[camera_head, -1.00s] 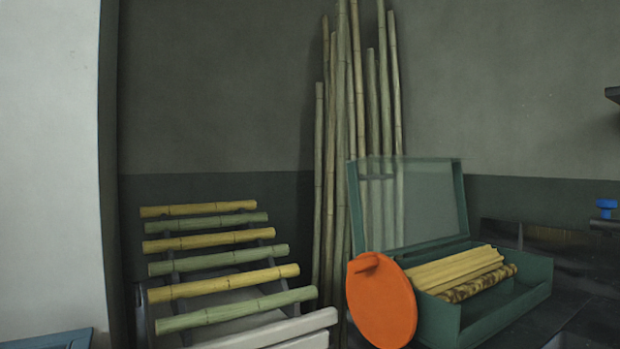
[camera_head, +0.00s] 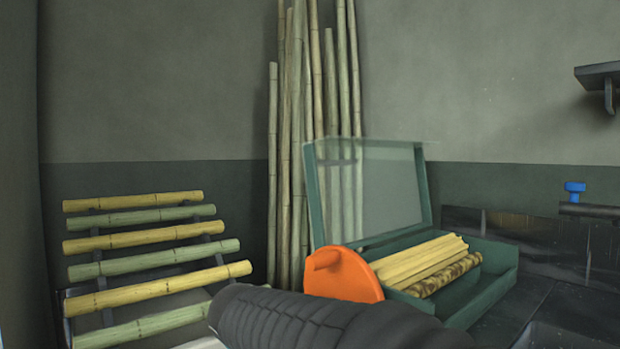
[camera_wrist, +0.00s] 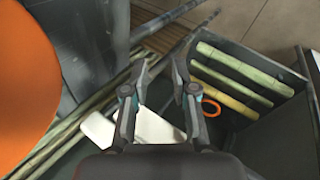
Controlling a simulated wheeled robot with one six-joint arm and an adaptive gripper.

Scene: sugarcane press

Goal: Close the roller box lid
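The roller box (camera_head: 493,290) is a green open-topped box on the dark counter at the right of the head view. Its lid (camera_head: 390,195), a green frame with a clear pane, stands up open at the box's back left. Several yellow canes (camera_head: 420,262) and a mottled brown one lie inside. An orange disc (camera_head: 338,277) with a knob stands at the box's left end; an orange round shape (camera_wrist: 25,80) fills the left of the wrist view. My gripper (camera_wrist: 159,72) is open and empty in the wrist view. In the head view only my dark arm shows, hiding part of the box's front.
A rack of yellow and green canes (camera_head: 150,245) stands at the left. Tall poles (camera_head: 293,130) lean on the wall behind the lid. A blue-topped tap (camera_head: 575,188) and a dark shelf (camera_head: 597,76) are at the right. Dark counter (camera_head: 515,325) is bare right of the box.

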